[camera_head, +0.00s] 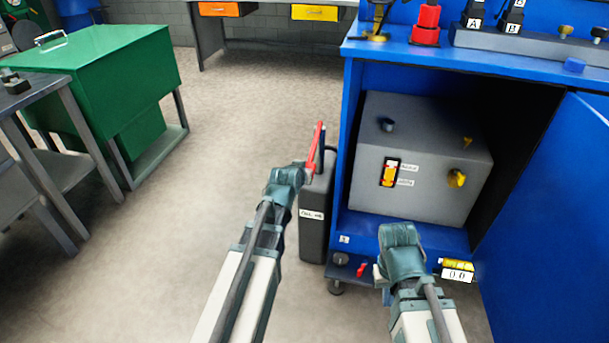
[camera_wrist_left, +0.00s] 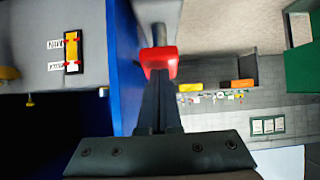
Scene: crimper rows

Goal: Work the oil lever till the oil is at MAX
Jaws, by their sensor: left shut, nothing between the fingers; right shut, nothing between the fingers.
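The oil pump (camera_head: 312,225) is a dark grey upright box beside the blue cabinet, with a red lever (camera_head: 317,148) rising from its top. The lever's red end also shows in the left wrist view (camera_wrist_left: 158,62). My left gripper (camera_head: 308,170) is shut and its fingertips are at the lever, with no gap visible. The oil gauge (camera_head: 389,173) on the grey tank (camera_head: 430,200) shows yellow-orange oil beside two labels.
The blue cabinet's door (camera_head: 560,200) stands open at the right. A green chest (camera_head: 110,80) stands far left. The floor between is clear.

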